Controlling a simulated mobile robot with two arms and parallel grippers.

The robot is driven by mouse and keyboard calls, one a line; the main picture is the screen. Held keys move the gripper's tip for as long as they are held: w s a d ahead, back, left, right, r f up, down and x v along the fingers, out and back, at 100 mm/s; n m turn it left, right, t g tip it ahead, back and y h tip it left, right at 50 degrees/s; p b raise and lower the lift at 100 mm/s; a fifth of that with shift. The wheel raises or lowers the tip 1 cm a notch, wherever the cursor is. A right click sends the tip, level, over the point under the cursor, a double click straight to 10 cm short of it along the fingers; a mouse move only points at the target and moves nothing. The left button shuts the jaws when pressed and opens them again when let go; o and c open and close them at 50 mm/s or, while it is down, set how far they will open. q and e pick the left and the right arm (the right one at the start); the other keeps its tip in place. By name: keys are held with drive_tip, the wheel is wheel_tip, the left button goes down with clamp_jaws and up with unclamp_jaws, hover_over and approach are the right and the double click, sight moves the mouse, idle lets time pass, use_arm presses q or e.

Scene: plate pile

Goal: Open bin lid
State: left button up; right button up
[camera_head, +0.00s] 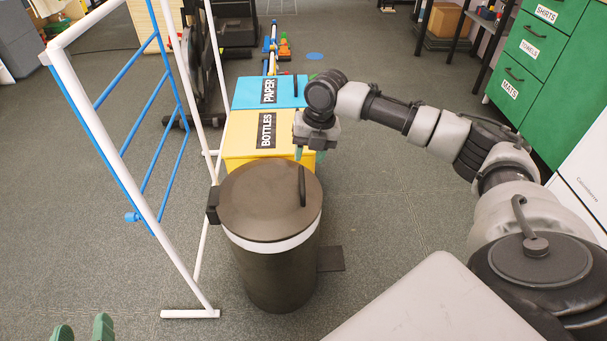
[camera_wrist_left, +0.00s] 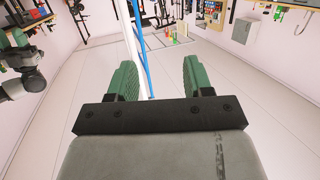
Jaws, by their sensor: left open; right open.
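The bin (camera_head: 275,275) is a dark cylinder with a pale band under its round brown lid (camera_head: 255,205). The lid lies flat and closed, with a black upright-looking handle (camera_head: 302,186) near its right edge and a hinge block (camera_head: 212,205) on the left. My right gripper (camera_head: 309,154) points down just behind the handle, over the yellow box; it looks apart from the handle, though the height gap is hard to judge. It is open. My left gripper (camera_head: 83,331) shows only its green fingertips at the bottom left, far from the bin. In the left wrist view its fingers (camera_wrist_left: 158,78) are spread and empty.
A yellow BOTTLES box (camera_head: 240,132) and a blue PAPER box (camera_head: 245,92) stand behind the bin. A white and blue rack (camera_head: 130,175) stands close on its left. A pedal (camera_head: 331,259) sticks out right. Floor is free right of the bin; green drawers (camera_head: 545,60) stand further right.

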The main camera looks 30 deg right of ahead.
sight(302, 176)
drive_tip(key=f, duration=0.1)
drive_tip(key=f+b, duration=0.1)
drive_tip(key=f, duration=0.1)
drive_tip(key=a+f, duration=0.1)
drive_tip(key=f, duration=0.1)
drive_tip(key=shift+w+f+b, duration=0.1)
drive_tip(key=shift+w+b, duration=0.2)
drive_tip(key=shift+b, duration=0.05)
use_arm(q)
wheel_tip(302, 176, up, 7)
drive_tip(key=d+t+h, duration=0.1)
drive_tip(key=t+h, duration=0.1)
drive_tip(key=t, duration=0.4)
drive_tip(key=shift+s, duration=0.2)
use_arm(e)
drive_tip(key=shift+a+f, duration=0.1)
drive_tip(key=shift+f, duration=0.55)
use_arm(q)
drive_tip(key=shift+d+f, duration=0.1)
use_arm(e)
drive_tip(key=shift+c, duration=0.4)
clamp_jaws()
